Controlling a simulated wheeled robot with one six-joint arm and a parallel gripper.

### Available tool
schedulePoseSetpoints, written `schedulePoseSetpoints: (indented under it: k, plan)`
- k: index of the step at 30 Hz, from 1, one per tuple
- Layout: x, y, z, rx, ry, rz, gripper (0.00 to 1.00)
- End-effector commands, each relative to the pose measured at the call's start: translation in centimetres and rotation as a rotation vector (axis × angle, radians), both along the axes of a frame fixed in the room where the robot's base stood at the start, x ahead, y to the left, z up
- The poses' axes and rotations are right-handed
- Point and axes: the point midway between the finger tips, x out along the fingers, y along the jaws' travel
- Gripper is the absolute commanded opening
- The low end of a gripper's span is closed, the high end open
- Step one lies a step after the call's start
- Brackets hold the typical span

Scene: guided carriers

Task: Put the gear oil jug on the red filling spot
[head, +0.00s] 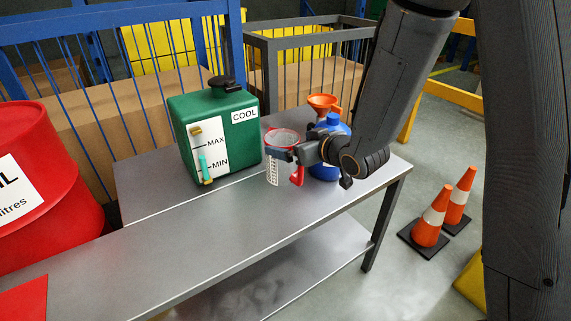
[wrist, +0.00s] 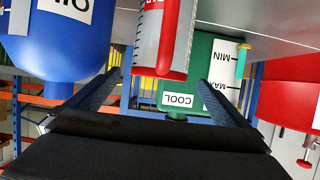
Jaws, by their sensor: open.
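A clear measuring jug with a white scale, a red rim and a red handle (head: 273,172) stands on the grey bench. It also shows upside down in the wrist view (wrist: 172,45), with a red strip whose lettering is cut off; I take it as the gear oil jug. My gripper (head: 287,152) is open at the jug's upper part. In the wrist view its fingers (wrist: 150,85) point toward the jug, one on each side; contact cannot be told. A flat red patch (head: 22,300), likely the red filling spot, lies at the bench's near left.
A blue container (head: 325,172) marked OIL in the wrist view (wrist: 60,45) stands close right of the jug, an orange funnel (head: 323,102) behind. A green coolant tank (head: 235,140) stands left. A red drum (head: 50,150) is far left. The bench's front middle is clear.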

Motion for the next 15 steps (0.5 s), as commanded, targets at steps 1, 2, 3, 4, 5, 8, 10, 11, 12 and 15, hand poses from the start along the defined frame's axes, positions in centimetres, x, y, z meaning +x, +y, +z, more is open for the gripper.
schedulePoseSetpoints:
  k: [1, 2, 3, 4, 5, 8, 10, 11, 12, 15]
  plan:
    - [0.5, 0.4, -0.2, -0.001, 0.001, 0.0, 1.0]
    - [0.9, 0.6, -0.3, -0.001, 0.001, 0.0, 1.0]
    - [1.4, 1.0, -0.5, 0.0, 0.001, 0.001, 1.0]
    - [1.7, 1.2, -0.6, -0.001, 0.002, 0.001, 1.0]
    - [2.1, 1.5, -0.8, -0.001, 0.002, 0.001, 1.0]
    - [3.0, 2.0, -1.3, 0.0, 0.001, 0.0, 1.0]
    - [3.5, 2.3, -1.4, 0.0, 0.0, -0.001, 1.0]
    - [3.5, 2.3, -1.4, 0.0, 0.0, -0.001, 1.0]
    - [3.6, 2.4, -1.5, 0.0, 0.001, -0.001, 1.0]
    - [3.6, 2.4, -1.5, 0.0, 0.001, -0.002, 1.0]
